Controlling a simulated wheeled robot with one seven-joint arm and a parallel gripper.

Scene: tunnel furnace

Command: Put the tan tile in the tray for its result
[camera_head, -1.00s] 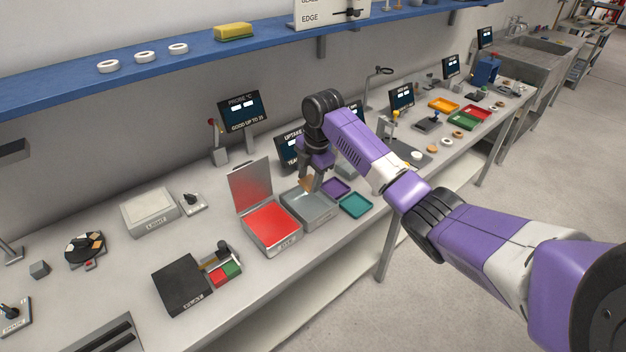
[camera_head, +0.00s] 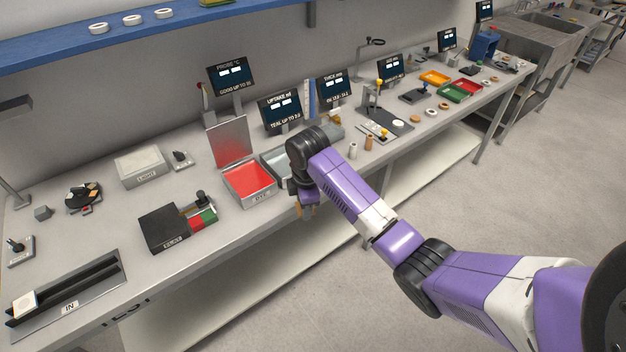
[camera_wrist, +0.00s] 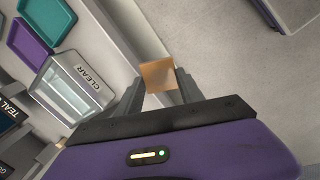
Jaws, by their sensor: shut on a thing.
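My gripper (camera_wrist: 158,88) is shut on the tan tile (camera_wrist: 157,74), which shows between the fingertips in the wrist view. In the head view the gripper (camera_head: 307,211) hangs at the bench's front edge, and the tile is too small to make out there. In the wrist view a teal tray (camera_wrist: 48,17) and a purple tray (camera_wrist: 29,46) lie at the upper left, apart from the tile. My arm hides the teal and purple trays in the head view.
An open red-filled box (camera_head: 249,184) stands left of my gripper. A screen (camera_head: 280,113) reads UPTAKE and "TEAL UP TO" a value I cannot read surely. Green (camera_head: 453,92), red and orange trays lie farther right. The floor in front of the bench is clear.

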